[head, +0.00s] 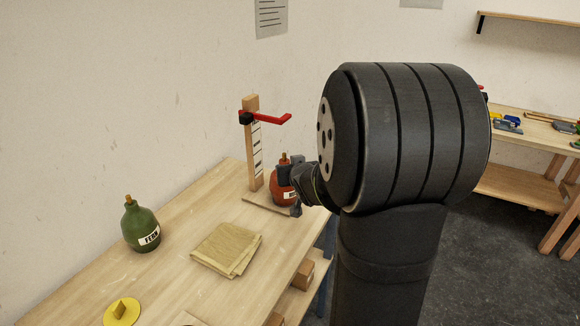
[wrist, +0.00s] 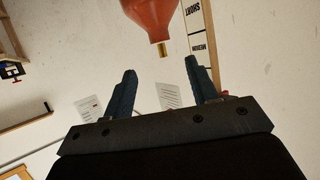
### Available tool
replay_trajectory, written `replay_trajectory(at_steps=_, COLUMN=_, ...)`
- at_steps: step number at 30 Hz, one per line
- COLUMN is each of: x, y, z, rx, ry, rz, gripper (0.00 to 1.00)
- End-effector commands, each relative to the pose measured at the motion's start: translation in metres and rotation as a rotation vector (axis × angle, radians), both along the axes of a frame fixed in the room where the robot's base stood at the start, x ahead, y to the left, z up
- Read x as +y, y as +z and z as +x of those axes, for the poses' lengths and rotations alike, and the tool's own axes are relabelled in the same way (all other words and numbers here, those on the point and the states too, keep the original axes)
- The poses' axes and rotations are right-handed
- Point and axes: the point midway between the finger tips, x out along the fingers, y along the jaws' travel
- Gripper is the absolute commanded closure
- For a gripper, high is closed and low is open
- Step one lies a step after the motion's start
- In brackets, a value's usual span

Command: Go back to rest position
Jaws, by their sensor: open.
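My gripper (wrist: 160,66) is open in the wrist view, with two dark fingers apart and nothing between them. A red bottle-shaped lamp base (wrist: 152,14) with a brass tip lies just beyond the fingertips there. In the head view the red lamp base (head: 280,191) stands on the wooden board of a measuring stand (head: 254,155), partly hidden by my gripper. The stand has a marked upright post and a red arm near its top. My large dark arm hides much of the right side of the head view.
A green lamp base (head: 141,226) labelled FERN stands on the table at left. A folded tan cloth (head: 227,249) and a yellow disc (head: 122,311) lie on the table. A second bench (head: 525,128) with small items is at far right. The wall runs behind the table.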

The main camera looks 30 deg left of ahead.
Motion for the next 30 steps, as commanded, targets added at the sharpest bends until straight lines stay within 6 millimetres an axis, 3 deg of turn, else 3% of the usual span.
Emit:
replay_trajectory(at_steps=16, x=0.001, y=-0.001, z=0.001, rx=0.001, ry=0.000, rz=0.000, gripper=0.47)
replay_trajectory(at_steps=30, x=0.040, y=-0.026, z=0.046, rx=0.001, ry=0.000, rz=-0.001, gripper=0.47)
